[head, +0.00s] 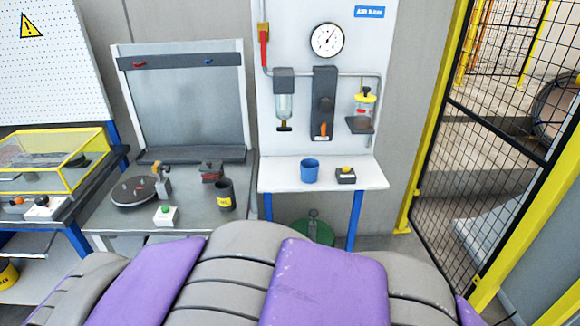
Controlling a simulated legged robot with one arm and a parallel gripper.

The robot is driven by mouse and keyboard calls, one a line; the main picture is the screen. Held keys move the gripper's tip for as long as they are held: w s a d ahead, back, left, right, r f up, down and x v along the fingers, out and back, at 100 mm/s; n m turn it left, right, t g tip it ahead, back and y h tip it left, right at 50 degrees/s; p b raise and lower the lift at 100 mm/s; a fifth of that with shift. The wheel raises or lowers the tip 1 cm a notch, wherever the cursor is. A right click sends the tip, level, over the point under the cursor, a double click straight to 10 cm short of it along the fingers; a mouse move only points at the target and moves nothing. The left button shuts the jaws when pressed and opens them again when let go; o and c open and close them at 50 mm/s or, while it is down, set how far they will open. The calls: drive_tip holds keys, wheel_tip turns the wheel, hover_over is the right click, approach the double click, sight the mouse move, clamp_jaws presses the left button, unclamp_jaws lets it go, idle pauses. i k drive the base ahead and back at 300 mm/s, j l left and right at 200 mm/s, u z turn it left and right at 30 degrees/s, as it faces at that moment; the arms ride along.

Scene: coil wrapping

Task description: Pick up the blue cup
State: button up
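The blue cup (309,171) stands upright on a small white shelf table (350,182) with blue legs, near the middle of the head view. It appears empty of any visible contents, though its inside is too small to tell. The cup is clear of other things and nothing covers it. My gripper is not in the head view.
A gauge panel (326,60) rises behind the shelf. A yellow-framed mesh fence (495,130) stands at right.

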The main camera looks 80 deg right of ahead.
sight(309, 172)
drive_tip(key=z, duration=2.8)
drive_tip(key=i+l+u, duration=0.15)
drive_tip(key=u, duration=0.3)
drive_tip(key=i+l+u, duration=0.15)
drive_tip(key=u, duration=0.25)
drive_tip(key=i+l+u, duration=0.1)
drive_tip(key=l+u, duration=0.15)
drive_tip(key=u, duration=0.2)
